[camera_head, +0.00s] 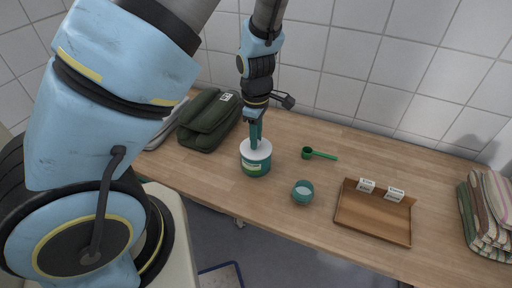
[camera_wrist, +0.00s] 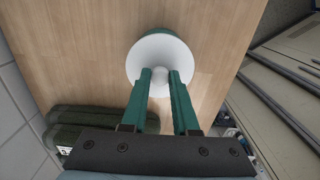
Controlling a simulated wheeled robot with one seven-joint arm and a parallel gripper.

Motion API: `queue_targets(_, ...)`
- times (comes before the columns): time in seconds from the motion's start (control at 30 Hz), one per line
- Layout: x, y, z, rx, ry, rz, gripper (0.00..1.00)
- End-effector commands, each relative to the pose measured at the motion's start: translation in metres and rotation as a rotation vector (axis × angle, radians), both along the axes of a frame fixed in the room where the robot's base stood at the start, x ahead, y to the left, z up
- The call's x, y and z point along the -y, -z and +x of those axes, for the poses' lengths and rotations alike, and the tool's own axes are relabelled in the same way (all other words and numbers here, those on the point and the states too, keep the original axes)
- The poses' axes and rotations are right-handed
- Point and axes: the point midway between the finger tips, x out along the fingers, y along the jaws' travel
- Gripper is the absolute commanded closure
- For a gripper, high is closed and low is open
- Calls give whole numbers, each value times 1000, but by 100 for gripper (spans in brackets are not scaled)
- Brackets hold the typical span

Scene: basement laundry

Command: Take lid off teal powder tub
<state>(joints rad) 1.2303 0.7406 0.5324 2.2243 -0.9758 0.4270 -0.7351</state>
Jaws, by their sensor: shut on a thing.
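The teal powder tub (camera_head: 256,166) stands upright on the wooden counter, with a label on its front. Its white round lid (camera_head: 258,149) is on top of it. In the wrist view the lid (camera_wrist: 160,52) fills the upper middle, with the tub's teal side (camera_wrist: 165,24) showing behind its far edge. My gripper (camera_head: 255,140) points down over the tub. Its two green fingers (camera_wrist: 160,76) are closed on the white knob at the middle of the lid. The fingers cover part of the lid in the head view.
A green scoop (camera_head: 320,154) and a small teal cup (camera_head: 302,191) lie to the right of the tub. A brown tray (camera_head: 372,220) with two small white labels is further right, then folded striped cloths (camera_head: 487,210). A dark green bag (camera_head: 208,122) is at the left. The tiled wall is behind.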

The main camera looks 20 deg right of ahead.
Motion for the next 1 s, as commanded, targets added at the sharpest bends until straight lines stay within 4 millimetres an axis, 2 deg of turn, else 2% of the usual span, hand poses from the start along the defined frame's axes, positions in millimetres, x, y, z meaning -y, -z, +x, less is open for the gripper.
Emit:
queue_targets(0.03, 0, 0, 0, 0, 0, 0, 90)
queue_targets(0.13, 0, 0, 0, 0, 0, 0, 100)
queue_targets(0.63, 1, -4, 0, 1, 1, -1, 100)
queue_targets(0.77, 1, -21, 0, 2, 4, -3, 100)
queue_targets(1.0, 2, -69, 0, 3, 4, -4, 100)
